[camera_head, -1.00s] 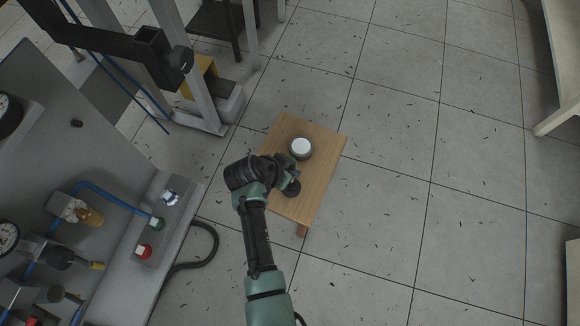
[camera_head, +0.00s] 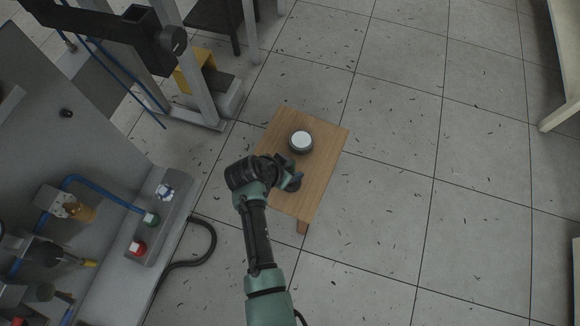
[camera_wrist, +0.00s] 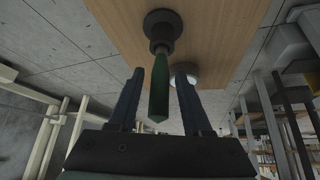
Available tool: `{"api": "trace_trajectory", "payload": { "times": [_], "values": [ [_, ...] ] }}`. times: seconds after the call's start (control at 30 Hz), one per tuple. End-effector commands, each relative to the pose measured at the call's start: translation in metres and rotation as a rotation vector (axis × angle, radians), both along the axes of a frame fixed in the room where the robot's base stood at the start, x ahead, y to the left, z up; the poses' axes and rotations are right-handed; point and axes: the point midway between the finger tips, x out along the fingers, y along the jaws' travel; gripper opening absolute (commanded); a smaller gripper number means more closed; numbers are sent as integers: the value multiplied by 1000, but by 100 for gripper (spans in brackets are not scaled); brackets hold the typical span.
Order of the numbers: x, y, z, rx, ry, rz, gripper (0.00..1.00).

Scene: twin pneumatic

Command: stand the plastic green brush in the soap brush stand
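The green brush (camera_wrist: 159,90) shows in the wrist view as a green handle tapering to a blunt tip. Its far end meets a dark round piece (camera_wrist: 162,22) on the wooden table; I cannot tell whether that is its head or a holder. My gripper (camera_wrist: 158,73) is open, with one finger on each side of the handle and a gap on both sides. In the head view my gripper (camera_head: 291,179) is over the table's left part and mostly hides the brush. A dark round item with a white top (camera_head: 301,141), possibly the soap brush stand, is just beyond it.
The small wooden table (camera_head: 322,165) has bare room to the right. A grey pneumatic panel (camera_head: 60,120) with fittings stands at left, with a black hose (camera_head: 205,245) beside it. A metal frame (camera_head: 195,75) stands behind left.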

Motion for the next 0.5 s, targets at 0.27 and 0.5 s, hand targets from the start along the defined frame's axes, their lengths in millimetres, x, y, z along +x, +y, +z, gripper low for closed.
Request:
{"api": "trace_trajectory", "payload": {
  "times": [0.27,0.5],
  "values": [
    [0,0,0,0,0,0,59],
    [-7,7,19,1,-1,2,59]
  ]
}}
